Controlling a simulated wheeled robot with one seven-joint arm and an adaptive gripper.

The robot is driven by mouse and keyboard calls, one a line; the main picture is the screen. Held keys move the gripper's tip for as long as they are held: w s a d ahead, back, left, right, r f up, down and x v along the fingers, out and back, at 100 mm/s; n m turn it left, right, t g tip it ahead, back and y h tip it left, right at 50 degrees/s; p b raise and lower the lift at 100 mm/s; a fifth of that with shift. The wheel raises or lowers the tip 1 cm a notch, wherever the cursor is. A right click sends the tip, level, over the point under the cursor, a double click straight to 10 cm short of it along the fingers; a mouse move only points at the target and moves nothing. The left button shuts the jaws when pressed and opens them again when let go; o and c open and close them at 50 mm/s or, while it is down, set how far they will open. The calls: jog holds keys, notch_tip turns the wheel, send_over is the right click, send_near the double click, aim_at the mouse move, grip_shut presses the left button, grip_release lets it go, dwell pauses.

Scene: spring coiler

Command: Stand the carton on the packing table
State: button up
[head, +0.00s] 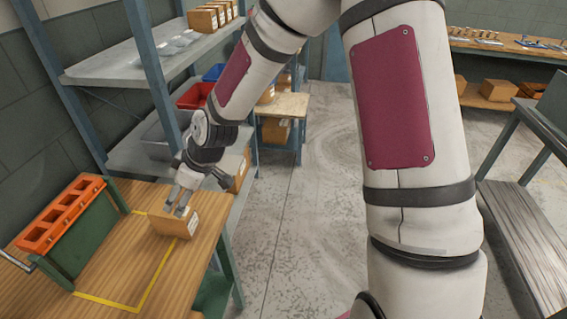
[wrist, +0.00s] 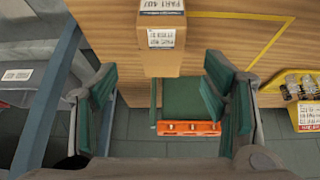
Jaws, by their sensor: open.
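The cardboard carton (head: 172,225) is on the wooden packing table (head: 110,290), close to its right edge and beside the yellow taped line. In the wrist view the carton (wrist: 160,58) shows white printed labels on two faces. My gripper (head: 182,203) is just above the carton in the head view, its fingers at the carton's top. In the wrist view my gripper (wrist: 162,85) is open, with a finger to either side and clear gaps to the carton. The carton's underside is hidden.
An orange holed block on a green stand (head: 62,222) sits at the table's left. Grey shelving (head: 125,72) with boxes and a red bin (head: 195,96) stands behind. A yellow bin (wrist: 296,88) shows at right in the wrist view. The middle floor is clear.

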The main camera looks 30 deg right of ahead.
jog(key=s+d+r+m+h, duration=0.1)
jog(key=s+d+r+m, duration=0.2)
jog(key=s+d+r, duration=0.2)
jog(key=s+d+r+m+t+h, duration=0.1)
jog(key=s+d+r+m+h, duration=0.1)
jog(key=s+d+r, duration=0.4)
jog(key=s+d+r+m+h, duration=0.1)
jog(key=s+d+r+m, duration=0.4)
jog(key=s+r, duration=0.7)
jog(key=s, duration=0.4)
jog(key=shift+d+h, duration=0.2)
jog(key=shift+h, duration=0.1)
jog(key=shift+r, duration=0.1)
